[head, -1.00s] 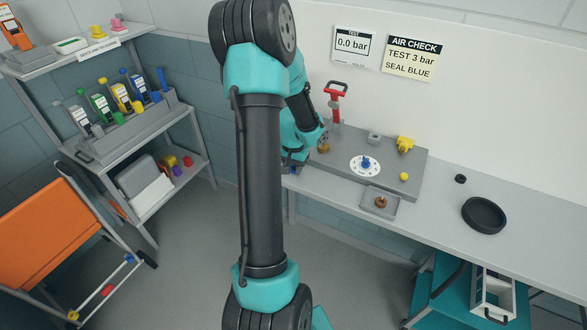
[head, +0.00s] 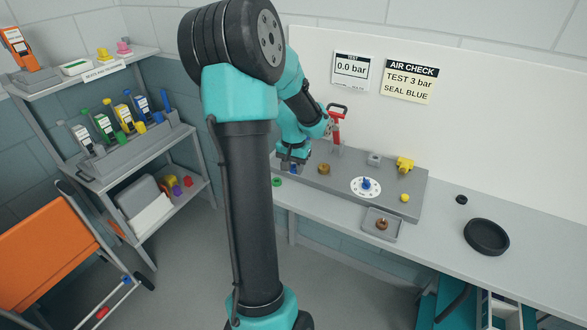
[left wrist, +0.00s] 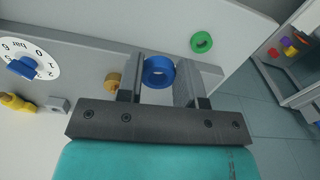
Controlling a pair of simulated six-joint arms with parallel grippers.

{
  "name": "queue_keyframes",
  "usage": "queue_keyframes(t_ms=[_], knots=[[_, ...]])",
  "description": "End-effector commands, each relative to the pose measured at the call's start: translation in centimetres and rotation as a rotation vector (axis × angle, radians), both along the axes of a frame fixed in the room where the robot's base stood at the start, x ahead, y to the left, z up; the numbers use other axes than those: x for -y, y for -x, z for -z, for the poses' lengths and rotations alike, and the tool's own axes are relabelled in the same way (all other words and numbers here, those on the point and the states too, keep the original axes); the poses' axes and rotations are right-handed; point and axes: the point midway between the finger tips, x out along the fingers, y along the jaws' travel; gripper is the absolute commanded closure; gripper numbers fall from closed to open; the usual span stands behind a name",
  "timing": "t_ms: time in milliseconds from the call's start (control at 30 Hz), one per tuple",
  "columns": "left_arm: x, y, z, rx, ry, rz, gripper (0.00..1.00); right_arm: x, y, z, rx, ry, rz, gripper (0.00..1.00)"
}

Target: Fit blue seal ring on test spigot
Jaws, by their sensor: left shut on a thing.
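My left gripper (head: 293,171) is at the left end of the grey bench plate. A little blue of the ring shows under the gripper in the head view (head: 293,169). I cannot tell whether the ring touches the surface below. A brass fitting (head: 324,169), perhaps the test spigot, stands on the plate right of the gripper. It also shows left of the fingers in the left wrist view (left wrist: 112,82). My right gripper is not in view.
A green ring (head: 277,182) lies near the gripper. The grey plate (head: 340,183) bears a red-handled valve (head: 336,125), a blue-knobbed dial (head: 366,185) and yellow parts (head: 404,164). A small tray (head: 370,232) holds another brass piece. A black dish (head: 486,237) lies to the right.

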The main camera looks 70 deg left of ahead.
Motion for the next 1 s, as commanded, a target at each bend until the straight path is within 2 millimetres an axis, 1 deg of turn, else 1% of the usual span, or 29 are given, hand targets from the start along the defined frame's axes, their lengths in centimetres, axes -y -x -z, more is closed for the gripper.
queue_keyframes(t_ms=[267,367,467,567,700,800,900,1000], knots=[[-0.1,-0.1,0.0,0.0,0.0,0.001,0.88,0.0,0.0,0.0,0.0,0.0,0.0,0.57],[-0.4,-1.0,-0.2,0.001,-0.001,0.008,0.88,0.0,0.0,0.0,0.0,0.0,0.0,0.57],[-0.9,-2.6,-0.6,0.001,-0.001,0.021,0.88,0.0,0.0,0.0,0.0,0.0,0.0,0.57],[-1.7,-5.2,-1.2,0.003,-0.003,0.04,0.88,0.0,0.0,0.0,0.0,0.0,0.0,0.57],[-2.5,-9.2,-2.3,0.003,-0.003,0.07,0.88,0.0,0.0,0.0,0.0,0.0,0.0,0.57],[-2.8,-11.2,-2.9,0.002,-0.002,0.084,0.88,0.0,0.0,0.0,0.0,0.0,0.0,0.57],[-2.9,-12.3,-3.3,0.002,-0.001,0.091,0.88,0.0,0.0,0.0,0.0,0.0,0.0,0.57],[-3.0,-12.7,-3.4,0.001,-0.001,0.094,0.88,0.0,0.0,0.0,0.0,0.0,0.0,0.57]])
